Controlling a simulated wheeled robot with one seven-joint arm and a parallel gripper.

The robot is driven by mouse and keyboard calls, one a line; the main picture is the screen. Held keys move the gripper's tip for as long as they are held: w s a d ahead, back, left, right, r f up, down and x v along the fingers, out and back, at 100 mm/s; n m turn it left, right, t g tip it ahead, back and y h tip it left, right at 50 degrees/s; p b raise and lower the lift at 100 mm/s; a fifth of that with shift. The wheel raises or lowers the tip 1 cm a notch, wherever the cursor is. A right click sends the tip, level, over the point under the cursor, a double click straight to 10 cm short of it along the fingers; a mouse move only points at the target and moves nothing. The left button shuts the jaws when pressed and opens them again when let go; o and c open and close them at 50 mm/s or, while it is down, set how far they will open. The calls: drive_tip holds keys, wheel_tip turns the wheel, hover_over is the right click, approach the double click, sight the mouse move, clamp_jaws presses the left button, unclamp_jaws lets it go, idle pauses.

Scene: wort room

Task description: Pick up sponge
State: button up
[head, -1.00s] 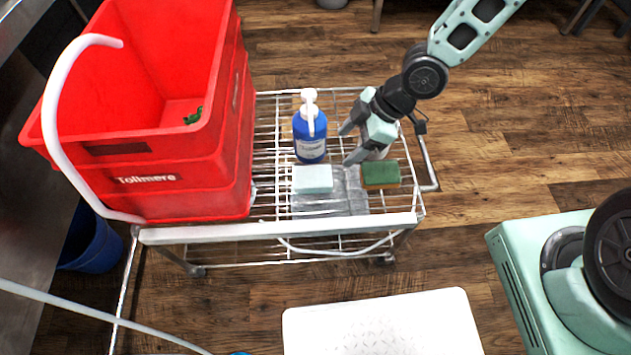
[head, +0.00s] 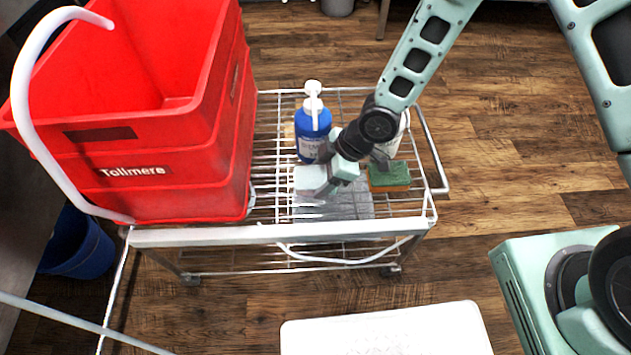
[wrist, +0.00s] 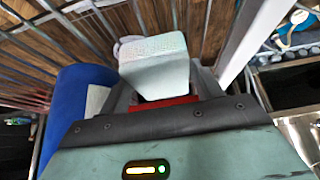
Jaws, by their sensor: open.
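A green-topped sponge with a yellowish lower layer (head: 389,177) lies on the right part of the wire cart. A pale white block (head: 308,181), which could be a bar of soap or a white sponge, lies to its left by the grey tray. My gripper (head: 325,178) is open and low over the cart, with its fingers at the right side of the pale block. In the wrist view the pale block (wrist: 155,62) shows just ahead of and between the open fingers. Whether they touch it I cannot tell.
A blue pump bottle (head: 312,135) stands just behind the pale block, close to my gripper. A white container (head: 399,135) stands behind the green sponge, partly hidden by my arm. A large red crate (head: 150,180) fills the cart's left side. The grey tray (head: 345,207) has bare room in front.

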sight(322, 177)
drive_tip(key=shift+f, duration=0.1)
drive_tip(key=c, duration=0.6)
drive_tip(key=shift+s+d+r+p, duration=0.15)
drive_tip(key=shift+r+p, duration=0.25)
drive_tip(key=shift+r, duration=0.2)
wheel_tip(322, 177, up, 7)
drive_tip(key=p, duration=0.2)
drive_tip(key=shift+f+p, duration=0.2)
drive_tip(key=shift+p, duration=0.1)
drive_tip(key=shift+s+d+f+p, duration=0.2)
drive_tip(key=shift+s+d+p, duration=1.75)
drive_tip(key=shift+s+d, duration=1.5)
drive_tip(key=shift+s+d+f+p, duration=0.2)
drive_tip(key=shift+s+d+p, duration=1.7)
drive_tip(key=shift+s+d, duration=1.55)
